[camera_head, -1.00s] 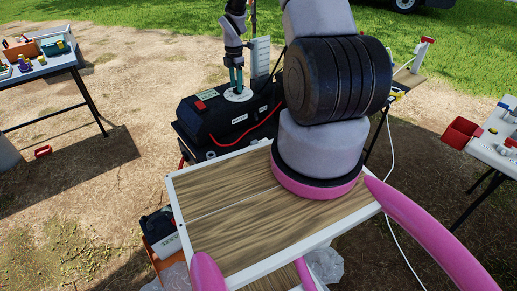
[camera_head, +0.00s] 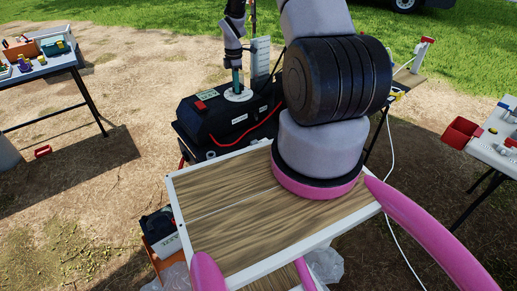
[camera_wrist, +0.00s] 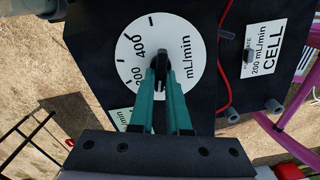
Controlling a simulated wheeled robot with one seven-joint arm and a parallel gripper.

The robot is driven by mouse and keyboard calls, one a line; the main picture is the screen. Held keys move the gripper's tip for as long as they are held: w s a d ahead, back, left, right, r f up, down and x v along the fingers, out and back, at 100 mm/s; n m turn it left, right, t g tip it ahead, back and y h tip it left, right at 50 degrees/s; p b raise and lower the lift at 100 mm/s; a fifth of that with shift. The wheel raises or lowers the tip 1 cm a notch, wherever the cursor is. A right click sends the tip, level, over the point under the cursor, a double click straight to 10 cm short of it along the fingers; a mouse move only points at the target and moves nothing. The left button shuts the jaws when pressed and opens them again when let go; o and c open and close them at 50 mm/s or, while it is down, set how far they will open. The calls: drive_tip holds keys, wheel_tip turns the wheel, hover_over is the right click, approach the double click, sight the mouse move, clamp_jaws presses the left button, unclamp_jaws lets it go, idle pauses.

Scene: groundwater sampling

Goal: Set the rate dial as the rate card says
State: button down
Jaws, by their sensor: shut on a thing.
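The rate dial is a white round face (camera_wrist: 180,75) marked 200, 400 and mL/min, on a black box. It also shows in the head view (camera_head: 240,97). My gripper (camera_wrist: 160,72) has teal fingers shut on the black dial knob (camera_wrist: 160,60) at the middle of the face. The fingers cover much of the knob, so its pointing direction is unclear. In the head view my gripper (camera_head: 237,80) reaches down to the dial from above. A white card (camera_wrist: 122,117) with a green part is partly hidden beside the dial; its text is not readable.
A red cord (camera_wrist: 224,50) runs between label and dial. Side tables stand at left (camera_head: 50,66) and right (camera_head: 495,148).

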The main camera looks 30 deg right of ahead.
drive_tip(key=m, duration=0.6)
drive_tip(key=shift+w+d, duration=0.15)
drive_tip(key=m, duration=0.5)
drive_tip(key=shift+w+d, duration=0.1)
drive_tip(key=shift+w, duration=0.05)
drive_tip(key=c, duration=0.8)
unclamp_jaws()
wheel_tip(320, 180, up, 11)
drive_tip(key=shift+f, duration=0.1)
